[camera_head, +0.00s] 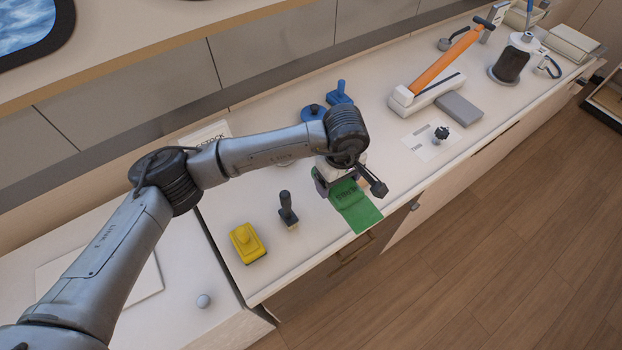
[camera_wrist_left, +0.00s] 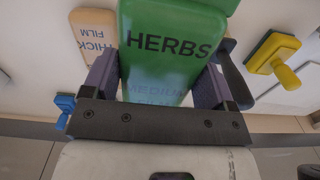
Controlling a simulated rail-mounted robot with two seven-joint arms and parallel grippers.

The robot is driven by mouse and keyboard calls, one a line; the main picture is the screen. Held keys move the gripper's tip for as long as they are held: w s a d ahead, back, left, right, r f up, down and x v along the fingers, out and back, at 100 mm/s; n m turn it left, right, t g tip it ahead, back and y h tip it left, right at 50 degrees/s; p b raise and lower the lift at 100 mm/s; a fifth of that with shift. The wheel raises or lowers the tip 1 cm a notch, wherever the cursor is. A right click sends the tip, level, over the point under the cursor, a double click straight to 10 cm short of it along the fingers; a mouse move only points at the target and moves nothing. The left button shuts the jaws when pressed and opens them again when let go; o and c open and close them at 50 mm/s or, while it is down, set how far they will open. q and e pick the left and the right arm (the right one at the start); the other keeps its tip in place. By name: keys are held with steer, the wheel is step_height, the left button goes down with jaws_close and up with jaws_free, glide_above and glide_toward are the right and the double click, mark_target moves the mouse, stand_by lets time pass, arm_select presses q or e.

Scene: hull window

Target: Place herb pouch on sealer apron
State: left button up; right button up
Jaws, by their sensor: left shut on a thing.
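The green herb pouch (camera_head: 357,208) is in my left gripper (camera_head: 338,178) over the front part of the white counter. In the left wrist view the pouch (camera_wrist_left: 165,45) shows the word HERBS and sits between the two purple-grey fingers of the gripper (camera_wrist_left: 155,85). I cannot tell whether the pouch touches the counter. The sealer (camera_head: 428,92), white with a raised orange lever, stands farther right along the counter. Its grey apron (camera_head: 460,108) is a flat block in front of it and looks bare. My right gripper is not in view.
A yellow stamp-like block (camera_head: 247,243) and a dark-handled one (camera_head: 288,212) stand left of the pouch. Blue pieces (camera_head: 338,93) lie behind my arm. A white card with a dark knob (camera_head: 441,133) lies near the apron. A tan THICK FILM piece (camera_wrist_left: 93,32) is beside the pouch.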

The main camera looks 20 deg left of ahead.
arm_select(q)
glide_above(297, 190)
steer(key=shift+n, duration=0.3)
step_height(297, 190, down, 7)
steer(key=shift+d+f, duration=0.1)
steer(key=shift+f, duration=1.9)
steer(key=shift+f, duration=0.1)
steer(key=o, duration=0.7)
steer(key=shift+f, duration=0.15)
steer(key=o, duration=0.4)
step_height(297, 190, up, 12)
steer(key=shift+r, duration=0.25)
